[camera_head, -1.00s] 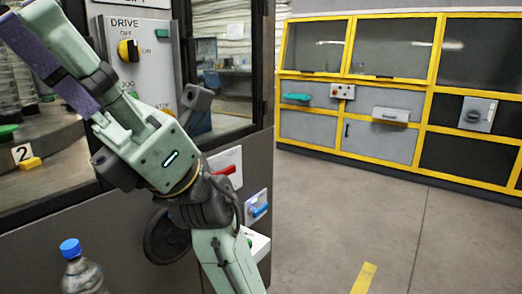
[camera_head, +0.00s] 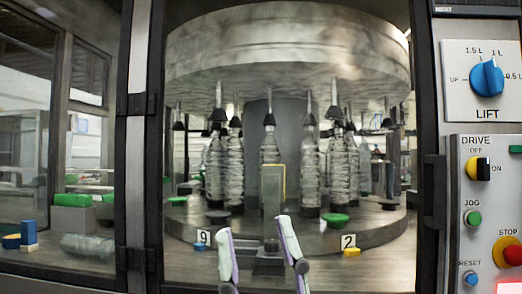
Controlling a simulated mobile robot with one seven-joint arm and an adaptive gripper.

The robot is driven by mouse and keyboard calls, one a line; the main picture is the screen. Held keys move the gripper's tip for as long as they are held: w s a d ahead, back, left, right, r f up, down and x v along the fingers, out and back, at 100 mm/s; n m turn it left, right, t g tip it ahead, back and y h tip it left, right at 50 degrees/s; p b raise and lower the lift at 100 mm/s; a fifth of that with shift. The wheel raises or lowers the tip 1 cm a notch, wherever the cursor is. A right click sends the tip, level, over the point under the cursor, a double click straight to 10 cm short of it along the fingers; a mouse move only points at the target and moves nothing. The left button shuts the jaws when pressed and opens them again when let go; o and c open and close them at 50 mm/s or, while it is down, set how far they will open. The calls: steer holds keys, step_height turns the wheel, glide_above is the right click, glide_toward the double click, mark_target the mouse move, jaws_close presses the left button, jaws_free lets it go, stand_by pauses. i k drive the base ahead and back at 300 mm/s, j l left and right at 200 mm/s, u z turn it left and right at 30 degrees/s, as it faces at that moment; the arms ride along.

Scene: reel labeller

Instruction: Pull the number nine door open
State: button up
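A white card with the number 9 (camera_head: 203,237) stands on the machine's deck, left of centre, with a small blue block by it. It lies behind the large middle door opening, whose dark frame (camera_head: 153,130) has hinge-like black fittings at its left. I cannot tell whether a glass pane closes this opening, and no other nine mark shows. A dark upright bar (camera_head: 433,200), perhaps a handle, is at the right edge of the frame. My gripper (camera_head: 255,225) shows at the bottom centre, its two pale fingers spread apart with nothing between them.
A carousel (camera_head: 285,50) with several clear bottles fills the opening. A card with the number 2 (camera_head: 348,241) and a yellow block are right of centre. A control panel with a blue LIFT knob (camera_head: 487,78) and a red STOP button (camera_head: 508,252) is at the right.

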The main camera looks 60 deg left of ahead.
mark_target(125, 102)
steer(key=j+u, duration=0.1)
steer(key=u, duration=3)
steer(key=i+j, duration=0.1)
steer(key=i, duration=0.5)
steer(key=i+j, duration=0.15)
steer(key=i, duration=0.4)
